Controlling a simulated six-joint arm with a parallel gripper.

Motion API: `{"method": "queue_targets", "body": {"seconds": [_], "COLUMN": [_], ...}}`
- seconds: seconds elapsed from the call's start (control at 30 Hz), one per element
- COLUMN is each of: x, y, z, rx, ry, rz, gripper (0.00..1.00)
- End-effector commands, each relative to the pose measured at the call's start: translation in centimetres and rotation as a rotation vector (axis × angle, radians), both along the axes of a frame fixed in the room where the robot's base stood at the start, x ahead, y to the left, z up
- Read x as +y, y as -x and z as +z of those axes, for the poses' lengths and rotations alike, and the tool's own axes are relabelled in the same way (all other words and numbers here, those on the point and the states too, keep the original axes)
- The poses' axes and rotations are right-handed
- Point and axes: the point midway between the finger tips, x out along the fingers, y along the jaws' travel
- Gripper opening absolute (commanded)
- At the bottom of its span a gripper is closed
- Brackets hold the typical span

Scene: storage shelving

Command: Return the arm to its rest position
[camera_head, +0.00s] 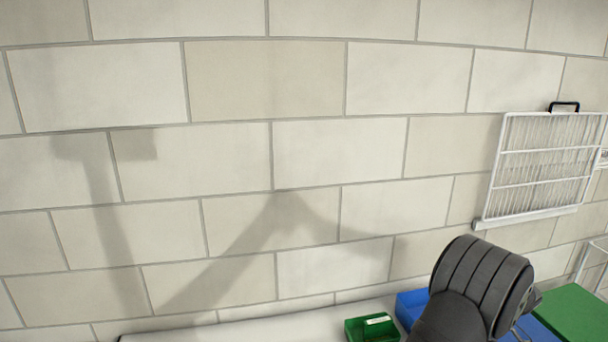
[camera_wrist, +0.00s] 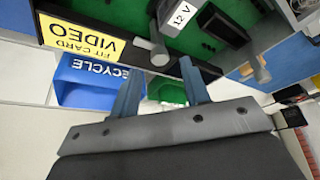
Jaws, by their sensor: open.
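My gripper (camera_wrist: 158,75) shows in the wrist view with its two blue-grey fingers spread apart. Nothing is held between them; a green bin (camera_wrist: 167,88) shows in the gap behind. In the head view a dark grey ribbed part of my arm (camera_head: 478,285) stands at the lower right. The fingers are not visible there. Shadows fall on the block wall (camera_head: 265,80).
The wrist view has upside-down lettering: a blue RECYCLE bin (camera_wrist: 95,82), a yellow VIDEO label (camera_wrist: 80,38) and a 12 V label (camera_wrist: 182,14).

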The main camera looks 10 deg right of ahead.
Motion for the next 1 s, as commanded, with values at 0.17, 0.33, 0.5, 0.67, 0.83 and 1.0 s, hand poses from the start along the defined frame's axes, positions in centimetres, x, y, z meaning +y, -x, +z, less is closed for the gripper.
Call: {"method": "queue_targets", "body": {"seconds": [0.17,0.33,0.5,0.67,0.83,1.0], "x": [0.6,0.8,0.8,0.8,0.4,-0.4], "y": [-0.6,-0.8,-0.8,-0.8,-0.5,0.3], "z": [-2.0,-2.7,-2.7,-2.6,-1.5,1.2], "rx": [0.001,0.001,0.0,0.0,-0.001,-0.001], "ry": [-0.001,-0.001,0.0,0.0,0.003,0.004], "rz": [0.0,0.0,-0.002,-0.002,-0.001,-0.002], "gripper": [0.42,0.42,0.42,0.42,0.42,0.42]}}
